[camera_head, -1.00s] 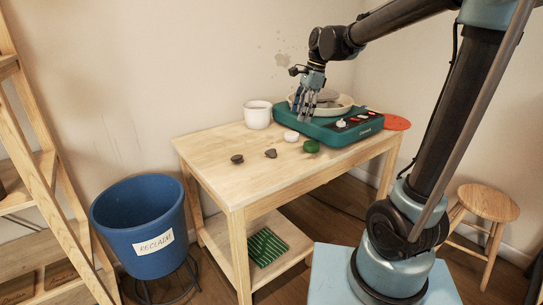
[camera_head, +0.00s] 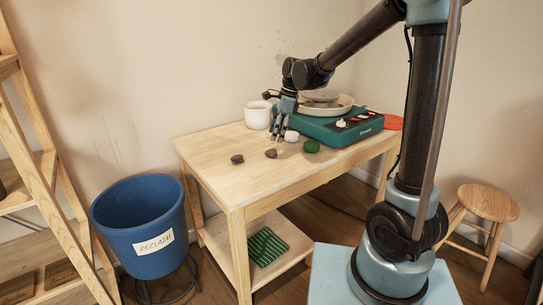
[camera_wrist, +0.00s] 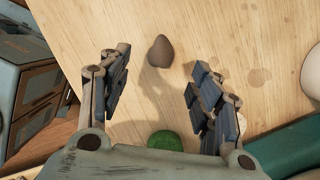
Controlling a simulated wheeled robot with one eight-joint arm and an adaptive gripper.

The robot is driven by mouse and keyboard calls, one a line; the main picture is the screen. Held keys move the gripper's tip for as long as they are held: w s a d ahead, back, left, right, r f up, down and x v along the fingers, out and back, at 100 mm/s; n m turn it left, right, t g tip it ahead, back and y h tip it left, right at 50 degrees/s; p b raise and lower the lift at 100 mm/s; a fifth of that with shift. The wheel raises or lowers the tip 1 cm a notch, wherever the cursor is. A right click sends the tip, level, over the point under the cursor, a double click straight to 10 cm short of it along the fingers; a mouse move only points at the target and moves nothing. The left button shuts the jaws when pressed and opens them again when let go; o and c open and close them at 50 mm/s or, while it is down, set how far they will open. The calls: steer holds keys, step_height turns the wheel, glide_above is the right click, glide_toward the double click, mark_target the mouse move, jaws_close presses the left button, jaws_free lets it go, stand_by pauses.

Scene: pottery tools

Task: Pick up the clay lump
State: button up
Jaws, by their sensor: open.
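A brown, pointed lump (camera_head: 271,153), which looks like clay, lies on the wooden table (camera_head: 215,150). It also shows in the wrist view (camera_wrist: 160,51), roughly centred between the fingers and slightly beyond their tips. My gripper (camera_head: 278,138) is open and empty, pointing down above the table close behind this lump; its spread fingers show in the wrist view (camera_wrist: 160,80). A second dark lump (camera_head: 237,159) lies to the left. I cannot tell for certain which of the two is the clay lump.
A green lump (camera_head: 311,146) and a white lump (camera_head: 291,136) lie near the teal pottery wheel (camera_head: 345,131). A white mug (camera_head: 257,115) stands at the back. The table's front left is clear. A blue reclaim bin (camera_head: 140,225) stands at left.

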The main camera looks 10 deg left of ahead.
mark_target(271, 150)
steer(key=shift+x, duration=3.7)
steer(key=c, duration=1.1)
